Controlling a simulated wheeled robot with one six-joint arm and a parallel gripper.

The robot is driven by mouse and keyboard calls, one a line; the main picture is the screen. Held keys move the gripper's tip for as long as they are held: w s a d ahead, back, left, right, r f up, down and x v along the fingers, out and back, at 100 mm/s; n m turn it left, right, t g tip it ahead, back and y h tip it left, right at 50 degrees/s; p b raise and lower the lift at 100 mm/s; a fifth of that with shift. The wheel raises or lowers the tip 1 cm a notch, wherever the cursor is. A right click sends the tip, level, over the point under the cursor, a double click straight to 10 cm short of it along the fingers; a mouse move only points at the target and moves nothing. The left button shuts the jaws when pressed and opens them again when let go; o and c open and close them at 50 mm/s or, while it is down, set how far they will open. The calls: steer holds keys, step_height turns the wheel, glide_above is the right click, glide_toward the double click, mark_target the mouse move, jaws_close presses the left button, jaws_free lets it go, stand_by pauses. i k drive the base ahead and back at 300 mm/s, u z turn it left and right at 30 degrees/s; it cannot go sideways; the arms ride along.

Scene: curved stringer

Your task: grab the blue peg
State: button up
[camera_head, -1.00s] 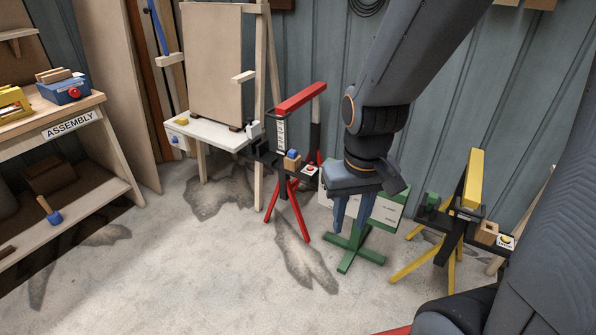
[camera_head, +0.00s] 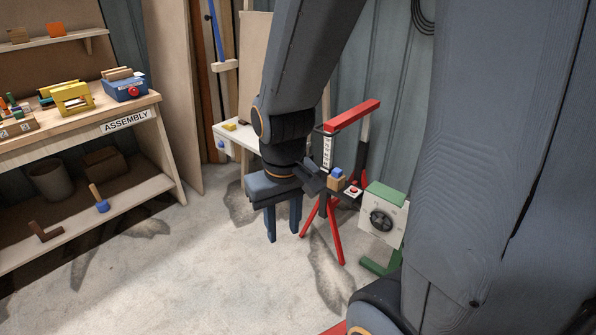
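My gripper (camera_head: 282,236) hangs in mid-picture with its two blue-grey fingers pointing down. The fingers are apart, and only floor shows between them. I cannot tell for sure which thing is the blue peg. Small coloured pegs (camera_head: 12,106) stand at the far left of the assembly bench, too small to tell apart. A small blue piece (camera_head: 337,172) sits on a wooden block on the red stand (camera_head: 352,116), right of my gripper. Another small blue piece (camera_head: 221,145) is at the white table's front. My arm hides part of that table.
The assembly bench (camera_head: 128,122) at left bears a yellow part (camera_head: 73,98) and a blue box (camera_head: 124,90). A blue-headed mallet (camera_head: 101,205) rests on its lower shelf. A white box with a handwheel (camera_head: 383,222) stands right. The floor at front left is clear.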

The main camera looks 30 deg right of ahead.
mark_target(337, 173)
steer(key=u, duration=0.05)
steer(key=i, duration=1.3)
steer(key=z, duration=1.05)
steer(key=i, duration=0.25)
steer(key=z, duration=0.2)
